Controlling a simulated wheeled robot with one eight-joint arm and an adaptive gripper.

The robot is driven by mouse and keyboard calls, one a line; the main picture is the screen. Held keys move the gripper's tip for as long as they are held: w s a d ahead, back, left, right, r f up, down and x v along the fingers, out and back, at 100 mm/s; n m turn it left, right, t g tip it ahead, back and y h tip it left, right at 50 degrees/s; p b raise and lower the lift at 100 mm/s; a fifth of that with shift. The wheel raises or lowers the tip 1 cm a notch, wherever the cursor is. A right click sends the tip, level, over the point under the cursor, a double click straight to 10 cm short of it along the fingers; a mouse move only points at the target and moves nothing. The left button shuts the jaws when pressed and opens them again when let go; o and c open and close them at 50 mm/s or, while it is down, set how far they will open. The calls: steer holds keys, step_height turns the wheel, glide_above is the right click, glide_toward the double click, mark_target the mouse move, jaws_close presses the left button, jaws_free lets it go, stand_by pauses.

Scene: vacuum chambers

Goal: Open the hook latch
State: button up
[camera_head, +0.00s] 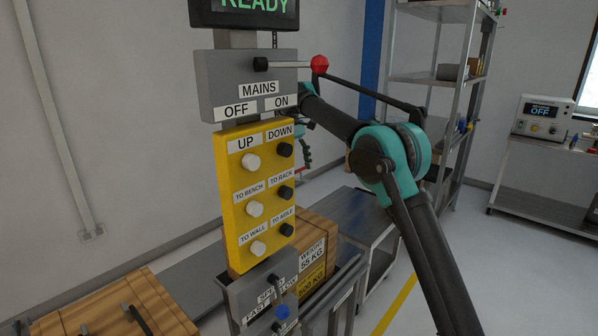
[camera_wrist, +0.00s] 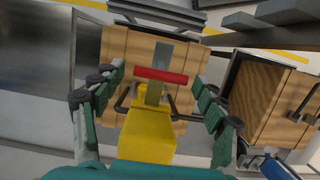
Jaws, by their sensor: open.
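In the wrist view a yellow block (camera_wrist: 147,135) with a red bar (camera_wrist: 161,75) across its far end lies between my fingers. I take these for the hook and its latch, but cannot tell for certain. My gripper (camera_wrist: 159,79) is open, its teal fingers left and right of the red bar, with visible gaps on both sides. I see no contact. A wooden crate (camera_wrist: 117,48) with dark handles is behind the bar. In the head view my arm reaches behind the control panel, which hides most of my gripper and the hook.
The yellow button panel (camera_head: 231,194) and the grey mains box (camera_head: 228,96) with its red-knobbed lever (camera_head: 319,64) stand close to my arm. Another crate (camera_wrist: 262,103) is at right in the wrist view. A shelf rack (camera_head: 440,78) and a bench (camera_head: 540,200) are farther back.

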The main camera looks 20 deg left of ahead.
steer(key=v, duration=0.6)
steer(key=shift+r, duration=0.1)
stand_by(0.5)
steer(key=w+d+f+m+y, duration=0.1)
steer(key=w+d+m, duration=0.1)
steer(key=d, duration=0.6)
steer(key=w+d+f+m, duration=0.2)
steer(key=w+d, duration=0.1)
steer(key=d, duration=0.4)
steer(key=s+d+f+m+t+y, duration=0.1)
steer(key=s+d+f, duration=0.15)
steer(key=d, duration=0.45)
steer(key=s+d+f+m+t, duration=0.1)
steer(key=s+d+f+m, duration=0.15)
steer(key=d, duration=0.55)
steer(key=s+d+f+m+t, duration=0.1)
steer(key=s+d+f+m, duration=0.1)
steer(key=s+d+f, duration=0.5)
steer(key=s+d+f+m+t, duration=0.1)
steer(key=s+d+f+m, duration=0.1)
steer(key=s+d+f, duration=0.5)
steer(key=s+d+f+m+t, duration=0.1)
steer(key=s+d+f, duration=0.6)
steer(key=s, duration=0.7)
steer(key=shift+s+d+m+y, duration=0.2)
steer(key=shift+s+m+y, duration=0.15)
steer(key=shift+m, duration=0.2)
steer(key=shift+a, duration=0.1)
